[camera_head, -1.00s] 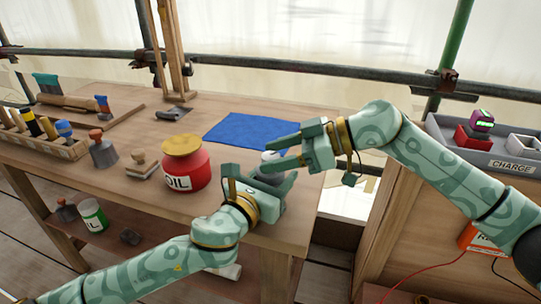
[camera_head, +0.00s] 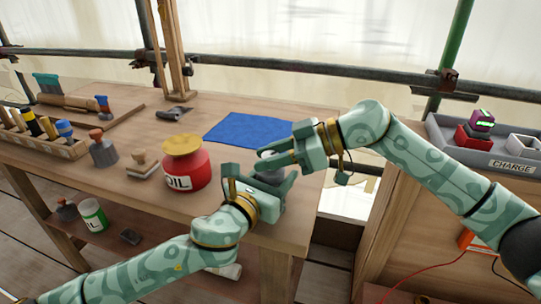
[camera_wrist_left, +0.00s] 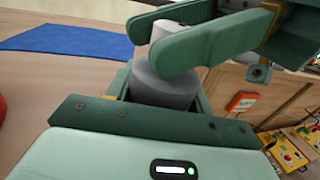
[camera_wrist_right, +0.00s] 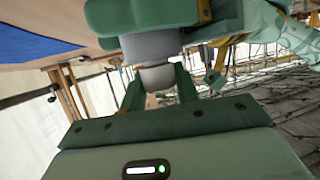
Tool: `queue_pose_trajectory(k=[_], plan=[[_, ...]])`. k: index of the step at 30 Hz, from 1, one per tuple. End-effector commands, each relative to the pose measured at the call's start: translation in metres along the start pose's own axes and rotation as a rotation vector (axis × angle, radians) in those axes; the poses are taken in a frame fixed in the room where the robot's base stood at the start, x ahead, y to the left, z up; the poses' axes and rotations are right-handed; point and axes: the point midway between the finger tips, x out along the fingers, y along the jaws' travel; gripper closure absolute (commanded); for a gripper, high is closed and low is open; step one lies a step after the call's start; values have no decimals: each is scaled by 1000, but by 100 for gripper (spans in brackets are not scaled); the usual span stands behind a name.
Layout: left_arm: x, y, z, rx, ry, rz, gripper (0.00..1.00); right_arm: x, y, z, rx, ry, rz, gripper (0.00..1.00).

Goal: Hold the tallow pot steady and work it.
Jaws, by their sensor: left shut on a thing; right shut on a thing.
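The tallow pot is a small grey pot (camera_head: 270,174) with a pale rounded top (camera_head: 267,155), near the right end of the workbench. My left gripper (camera_head: 265,182) is shut around its grey body. My right gripper (camera_head: 277,152) is shut on the pale top from above right. In the left wrist view the grey body (camera_wrist_left: 164,88) sits between my left fingers, with my right fingers crossing above it. In the right wrist view the pale top (camera_wrist_right: 156,77) lies between my right fingers, below the grey body in the picture. My grippers hide much of the pot.
A red oil jar (camera_head: 187,170) stands left of the pot. A blue cloth (camera_head: 247,131) lies behind it. A stamp (camera_head: 143,164), a grey bottle (camera_head: 102,150) and a tool rack (camera_head: 45,140) are farther left. A charging tray (camera_head: 505,162) stands at right.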

Motion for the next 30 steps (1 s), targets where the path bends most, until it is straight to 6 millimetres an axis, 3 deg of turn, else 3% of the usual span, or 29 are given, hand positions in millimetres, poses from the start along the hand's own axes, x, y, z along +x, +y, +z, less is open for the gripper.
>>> queue_pose_trajectory(k=[18, 30], plan=[[0, -1, 0, 3, -1, -2, 75, 2, 2, 4, -149, -8, -365, 92], [0, -2, 0, 1, -2, -4, 75, 0, 1, 4, -189, -3, -453, 92]])
